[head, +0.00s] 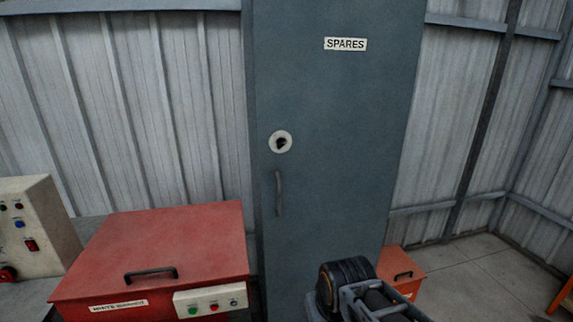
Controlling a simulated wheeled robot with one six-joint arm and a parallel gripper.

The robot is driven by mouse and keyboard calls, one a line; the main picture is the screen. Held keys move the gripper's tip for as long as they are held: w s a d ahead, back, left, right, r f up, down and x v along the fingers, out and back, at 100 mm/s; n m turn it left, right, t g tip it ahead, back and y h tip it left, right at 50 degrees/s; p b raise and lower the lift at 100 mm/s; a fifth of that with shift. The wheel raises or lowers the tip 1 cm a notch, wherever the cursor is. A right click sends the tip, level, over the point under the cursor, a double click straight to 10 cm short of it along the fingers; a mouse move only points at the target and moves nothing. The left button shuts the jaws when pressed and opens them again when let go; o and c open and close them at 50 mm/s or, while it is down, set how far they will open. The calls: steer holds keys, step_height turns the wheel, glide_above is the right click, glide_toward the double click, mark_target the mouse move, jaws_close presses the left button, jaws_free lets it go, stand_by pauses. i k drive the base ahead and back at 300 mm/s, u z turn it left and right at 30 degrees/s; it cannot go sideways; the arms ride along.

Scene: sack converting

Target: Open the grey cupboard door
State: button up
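The grey cupboard (345,120) stands tall in the middle of the head view, with a "SPARES" label (345,44) high on its door. The door looks shut, with no gap showing at its edges. A dark upright bar handle (279,195) is near the door's left edge. Above it is a round pale disc (280,142) with a dark centre, too small to tell in detail. Part of my arm shows at the bottom, in front of the cupboard's lower right, and hides that corner. My gripper is not in view.
A red chest (165,245) with a black handle and a button panel (210,301) stands close at the cupboard's left. A beige control box (35,228) is at far left. A small orange box (402,268) sits at the right.

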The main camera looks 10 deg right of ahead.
mark_target(335, 80)
steer(key=u, duration=0.05)
steer(key=k, duration=0.5)
steer(key=u, duration=1.2)
steer(key=i, duration=1.15)
steer(key=z, duration=1)
